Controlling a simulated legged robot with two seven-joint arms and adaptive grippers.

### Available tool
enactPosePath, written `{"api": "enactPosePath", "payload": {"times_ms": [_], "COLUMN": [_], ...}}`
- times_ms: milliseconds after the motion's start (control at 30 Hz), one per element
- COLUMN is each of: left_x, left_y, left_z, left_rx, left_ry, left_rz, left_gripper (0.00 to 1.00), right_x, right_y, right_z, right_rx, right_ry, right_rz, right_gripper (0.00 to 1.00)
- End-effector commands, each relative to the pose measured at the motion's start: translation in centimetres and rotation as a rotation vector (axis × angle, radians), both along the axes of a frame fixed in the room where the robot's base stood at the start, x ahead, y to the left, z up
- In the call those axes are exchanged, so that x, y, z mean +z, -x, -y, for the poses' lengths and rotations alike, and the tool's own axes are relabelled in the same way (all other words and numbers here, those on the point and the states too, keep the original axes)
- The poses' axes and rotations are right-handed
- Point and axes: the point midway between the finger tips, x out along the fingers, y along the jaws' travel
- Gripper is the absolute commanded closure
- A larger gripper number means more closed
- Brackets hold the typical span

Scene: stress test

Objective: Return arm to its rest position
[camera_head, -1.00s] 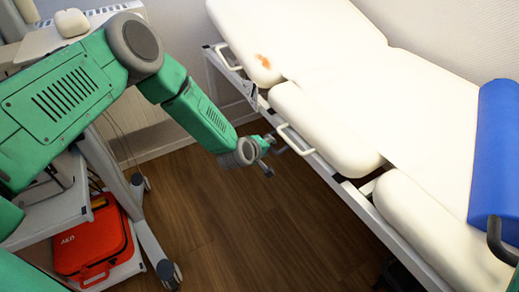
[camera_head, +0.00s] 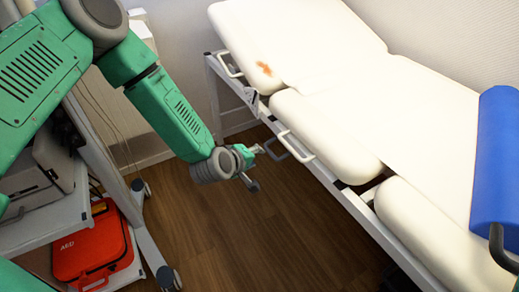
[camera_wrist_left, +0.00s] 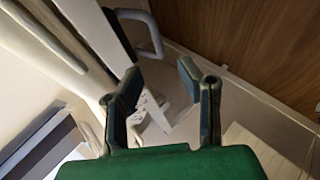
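My left arm is green and grey and comes in from the left in the head view. My left gripper (camera_head: 254,168) hangs above the wooden floor, just left of the bed's side handle. In the left wrist view its two fingers (camera_wrist_left: 160,88) stand apart with nothing between them, so it is open and empty. My right gripper is not in view.
A white padded examination bed (camera_head: 330,135) with metal side handles (camera_head: 290,146) fills the right. A blue bolster (camera_head: 497,150) lies on it. A wheeled cart (camera_head: 135,235) with a red AED bag (camera_head: 88,245) stands at left. Wooden floor (camera_head: 240,235) between them is clear.

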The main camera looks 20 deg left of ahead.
Motion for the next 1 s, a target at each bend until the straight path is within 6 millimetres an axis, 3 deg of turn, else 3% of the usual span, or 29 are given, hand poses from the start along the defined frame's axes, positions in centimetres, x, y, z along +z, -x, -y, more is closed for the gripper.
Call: {"api": "enactPosePath", "payload": {"times_ms": [167,267,367,467,600,700,833,1000], "left_x": [0.0,-0.6,-2.0,-3.6,-4.3,-3.7,-2.5,-1.8], "left_y": [0.1,1.6,5.8,12.5,22.5,28.4,33.2,35.5], "left_z": [0.1,0.7,1.6,2.0,0.4,-1.7,-4.1,-5.4], "left_rx": [-0.003,-0.047,-0.165,-0.349,-0.634,-0.804,-0.956,-1.032], "left_ry": [-0.002,-0.034,-0.122,-0.258,-0.454,-0.562,-0.652,-0.693], "left_rz": [-0.002,-0.033,-0.114,-0.238,-0.42,-0.53,-0.63,-0.683], "left_gripper": [0.68,0.68,0.68,0.68,0.68,0.68,0.68,0.68], "right_x": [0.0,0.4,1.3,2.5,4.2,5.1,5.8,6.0], "right_y": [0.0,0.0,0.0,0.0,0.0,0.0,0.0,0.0], "right_z": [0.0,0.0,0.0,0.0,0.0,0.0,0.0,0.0], "right_rx": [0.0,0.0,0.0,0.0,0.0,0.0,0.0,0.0], "right_ry": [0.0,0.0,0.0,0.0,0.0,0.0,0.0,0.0], "right_rz": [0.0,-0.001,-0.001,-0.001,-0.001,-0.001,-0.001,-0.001], "right_gripper": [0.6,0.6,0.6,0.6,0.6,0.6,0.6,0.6]}}
